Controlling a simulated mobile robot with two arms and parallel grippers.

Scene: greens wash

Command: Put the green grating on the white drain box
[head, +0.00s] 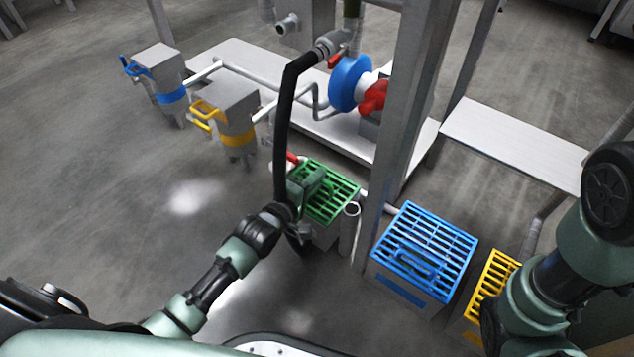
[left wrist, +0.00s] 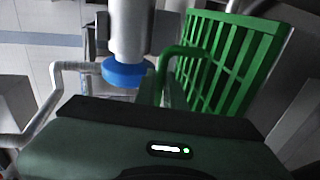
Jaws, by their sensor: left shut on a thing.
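The green grating (head: 340,197) is over the top of a pale drain box (head: 324,236) in the middle of the head view. I cannot tell whether it rests on the box or hangs just above it. My left gripper (head: 304,186) is at the grating's left part, shut on its handle. In the left wrist view the green grating (left wrist: 235,62) stands at the upper right, with its handle (left wrist: 183,52) running to the jaws; the fingertips are mostly hidden. My right gripper is out of view; only its arm shows.
A blue grating (head: 425,245) covers a box to the right, with a yellow grating (head: 492,283) beyond it. A black hose (head: 284,120) hangs close by my left gripper. Blue-banded (head: 160,85) and yellow-banded canisters (head: 232,118) stand left.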

